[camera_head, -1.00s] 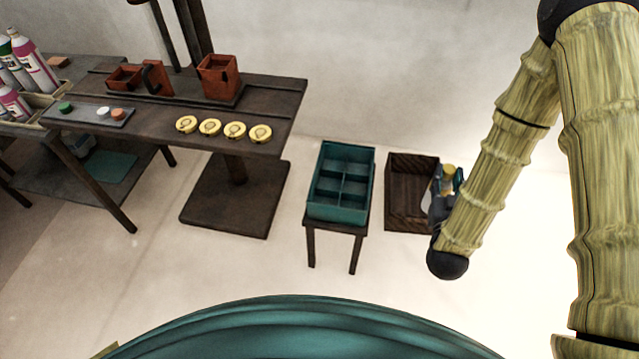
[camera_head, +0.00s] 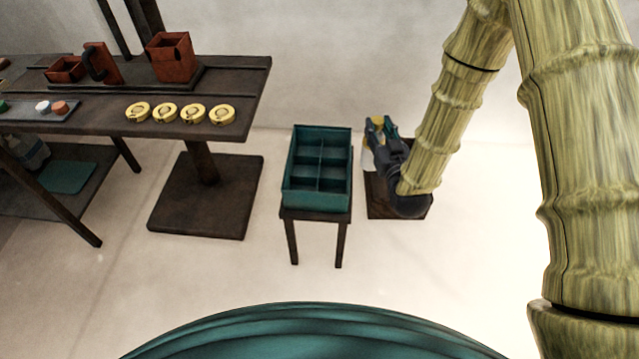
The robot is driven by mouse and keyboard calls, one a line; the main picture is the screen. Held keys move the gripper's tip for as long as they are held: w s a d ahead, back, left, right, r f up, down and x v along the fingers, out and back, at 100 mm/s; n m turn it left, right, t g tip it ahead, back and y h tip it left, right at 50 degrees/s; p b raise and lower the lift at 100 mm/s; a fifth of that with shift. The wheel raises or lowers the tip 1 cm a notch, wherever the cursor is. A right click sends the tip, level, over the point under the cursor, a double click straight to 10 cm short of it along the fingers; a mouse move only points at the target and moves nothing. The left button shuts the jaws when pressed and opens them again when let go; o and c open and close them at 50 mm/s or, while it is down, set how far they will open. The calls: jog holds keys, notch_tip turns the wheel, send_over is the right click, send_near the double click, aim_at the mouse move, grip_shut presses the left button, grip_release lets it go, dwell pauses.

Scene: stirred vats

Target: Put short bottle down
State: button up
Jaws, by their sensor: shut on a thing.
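My gripper (camera_head: 381,131) is shut on the short bottle (camera_head: 369,157), right of the teal divided box. The bottle has a yellow top and a pale body, and my gripper hides much of it. In the picture it shows above the dark wooden crate (camera_head: 378,209).
The teal divided box (camera_head: 316,203) stands empty on a small dark stand (camera_head: 316,216). A dark workbench (camera_head: 250,85) at the left holds red-brown holders (camera_head: 172,60) and several yellow round pieces (camera_head: 193,113). The floor in front is clear.

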jog(key=w+a+f+n+g+y+b, duration=0.3)
jog(key=w+a+f+n+y+b, duration=0.25)
jog(key=a+b, duration=0.65)
notch_tip(320, 180, down, 9)
jog(key=w+d+m+b, duration=0.1)
jog(key=b, duration=0.3)
jog(key=shift+w+d+b, duration=0.3)
jog(key=shift+d, duration=0.1)
jog(key=o, duration=1.1)
jog(key=shift+f, duration=0.15)
jog(key=shift+c, duration=0.2)
